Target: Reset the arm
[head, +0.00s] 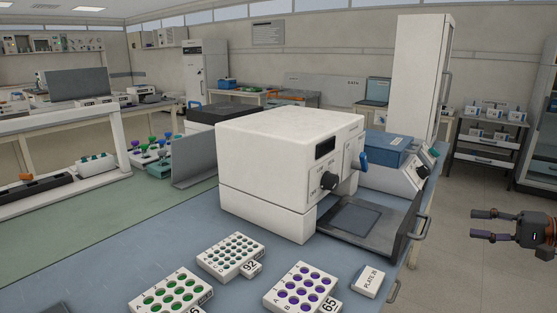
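My gripper (482,225) is at the right edge of the head view, with its fingers pointing left. Its two fingers are apart with nothing between them. It is to the right of the blue bench, over the floor in the picture, and apart from everything on the bench. The rest of my arm is outside the view. The white sequencer cabinet (275,165) stands on the bench, with a dark knob, a small dark display and a blue handle (362,161) on its right face. A dark tray (362,218) extends from its lower front.
Racks with green wells (170,292), purple wells (300,288) and dark wells (231,255) sit on the front of the bench. A small white block (368,282) marked "PLATE 2" lies beside them. A blue-topped device (392,158) stands behind the tray. Open floor (455,262) lies right of the bench.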

